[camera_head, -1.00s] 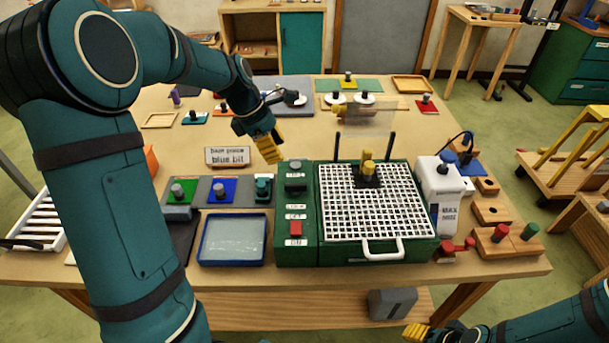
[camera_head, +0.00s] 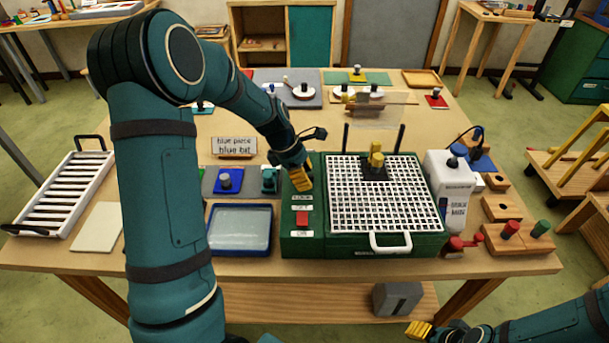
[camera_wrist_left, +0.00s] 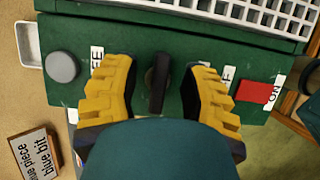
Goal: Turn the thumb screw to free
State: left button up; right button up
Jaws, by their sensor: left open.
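The thumb screw, a dark upright-looking bar (camera_wrist_left: 158,82), stands on the green machine's control strip (camera_head: 302,245). In the left wrist view it sits between the yellow fingers of my open left gripper (camera_wrist_left: 160,88), with a gap on each side. A label ending in "EE" (camera_wrist_left: 97,57) shows beside the left finger, its start hidden. In the head view my left gripper (camera_head: 303,182) is over the strip and hides the screw. My right gripper's yellow fingertips (camera_head: 418,330) show at the bottom edge; their opening is unclear.
A round grey knob (camera_wrist_left: 62,67) and a red switch (camera_wrist_left: 258,92) flank the screw along the strip. A white grid (camera_head: 345,212) with a small yellow-topped piece (camera_head: 376,153) lies right. A blue-rimmed tray (camera_head: 240,252) stands left, with a lettered sign (camera_head: 234,146) behind.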

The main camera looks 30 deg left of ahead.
pick_arm(q)
grip_shut()
